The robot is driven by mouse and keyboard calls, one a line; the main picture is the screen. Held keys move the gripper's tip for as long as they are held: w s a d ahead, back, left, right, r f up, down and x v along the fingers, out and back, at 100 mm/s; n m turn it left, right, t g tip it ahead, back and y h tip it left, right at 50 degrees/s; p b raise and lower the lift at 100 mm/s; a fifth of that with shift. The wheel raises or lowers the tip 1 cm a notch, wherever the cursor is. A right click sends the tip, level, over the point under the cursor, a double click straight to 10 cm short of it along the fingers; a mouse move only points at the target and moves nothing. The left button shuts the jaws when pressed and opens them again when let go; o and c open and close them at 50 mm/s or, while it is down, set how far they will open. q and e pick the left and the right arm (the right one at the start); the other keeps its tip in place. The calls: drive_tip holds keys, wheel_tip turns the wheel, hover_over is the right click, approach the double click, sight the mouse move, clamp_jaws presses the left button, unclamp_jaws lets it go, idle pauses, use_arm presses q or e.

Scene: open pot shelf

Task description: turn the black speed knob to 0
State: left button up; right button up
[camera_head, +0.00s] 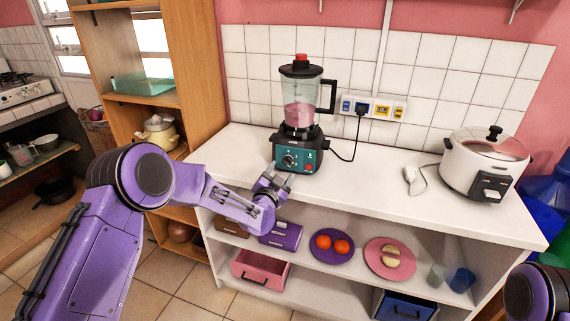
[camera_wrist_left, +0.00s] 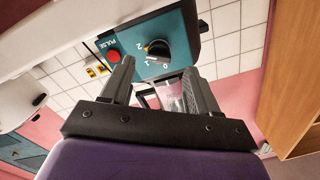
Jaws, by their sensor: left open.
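The black speed knob (camera_head: 289,160) is on the teal front panel of the blender (camera_head: 299,117). In the left wrist view the knob (camera_wrist_left: 157,50) shows large, with a pale mark on its side and the numbers 0, 1 and 2 printed around it; I cannot tell for certain which number it points at. My left gripper (camera_head: 279,178) is in front of the blender panel, just below and left of the knob. In the wrist view its two fingers (camera_wrist_left: 158,72) are apart and empty, with the knob beyond the gap between their tips. My right gripper is out of view.
A red pulse button (camera_wrist_left: 113,56) sits beside the knob. A white cooker (camera_head: 484,165) stands at the right of the white counter (camera_head: 380,183). The blender's cord runs to a wall socket strip (camera_head: 374,107). The counter between blender and cooker is mostly clear.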

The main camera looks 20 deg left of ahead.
sight(287, 161)
use_arm(q)
drive_tip(key=w, duration=0.5)
drive_tip(key=shift+f, duration=0.1)
drive_tip(key=c, duration=1)
drive_tip(key=shift+c, duration=0.2)
